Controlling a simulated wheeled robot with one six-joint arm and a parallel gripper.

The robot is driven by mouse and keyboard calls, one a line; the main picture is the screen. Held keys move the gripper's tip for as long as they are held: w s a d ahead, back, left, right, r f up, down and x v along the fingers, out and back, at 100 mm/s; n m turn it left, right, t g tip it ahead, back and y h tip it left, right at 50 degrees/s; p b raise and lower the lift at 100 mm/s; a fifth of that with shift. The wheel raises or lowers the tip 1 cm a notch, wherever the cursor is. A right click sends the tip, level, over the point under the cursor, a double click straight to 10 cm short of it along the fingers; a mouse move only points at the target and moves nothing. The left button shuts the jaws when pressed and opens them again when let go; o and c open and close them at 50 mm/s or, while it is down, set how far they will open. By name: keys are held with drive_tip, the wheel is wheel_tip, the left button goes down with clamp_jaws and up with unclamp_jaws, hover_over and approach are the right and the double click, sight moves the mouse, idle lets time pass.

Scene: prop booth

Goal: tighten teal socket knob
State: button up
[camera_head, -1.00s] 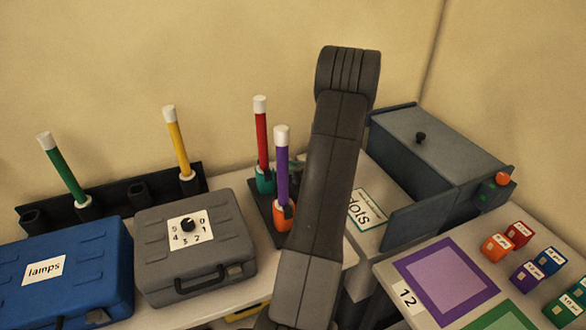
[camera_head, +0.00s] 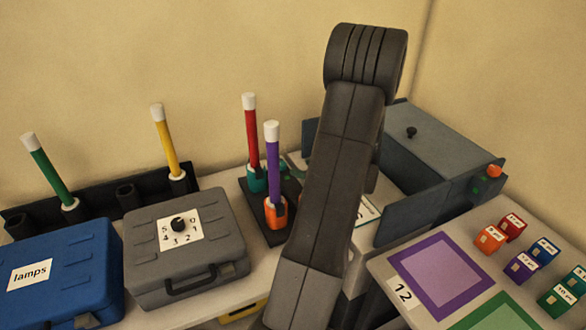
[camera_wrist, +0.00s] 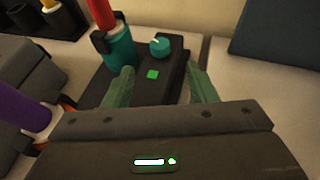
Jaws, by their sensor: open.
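The teal socket (camera_head: 257,180) holds an upright red stick with a white top on a dark base block. In the wrist view the teal socket (camera_wrist: 120,50) stands upper left, and the round teal knob (camera_wrist: 160,47) with a pale mark sits to its right on the same base. A small green square (camera_wrist: 152,74) is on the block in front of the knob. My gripper (camera_wrist: 162,74) is open and empty, its two green fingers spread over the block, with the knob ahead between them. In the head view my arm hides the gripper, and I cannot make out the knob clearly.
An orange socket (camera_head: 275,212) with a purple stick (camera_head: 272,160) stands close to the teal one. A grey case (camera_head: 185,250) and a blue case (camera_head: 60,270) lie left. A dark grey-blue box (camera_head: 440,155) stands right. Small labelled blocks (camera_head: 520,267) lie at lower right.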

sight(282, 164)
drive_tip(key=v, duration=0.3)
drive_tip(key=shift+s+d+r, duration=0.1)
drive_tip(key=shift+s, duration=0.1)
drive_tip(key=p+x, duration=0.2)
drive_tip(key=x, duration=1.1)
drive_tip(key=shift+w, duration=0.35)
drive_tip(key=shift+f+g+p, duration=0.25)
drive_tip(key=shift+g+p, duration=0.05)
drive_tip(key=shift+f+b, duration=0.1)
drive_tip(key=shift+b, duration=0.25)
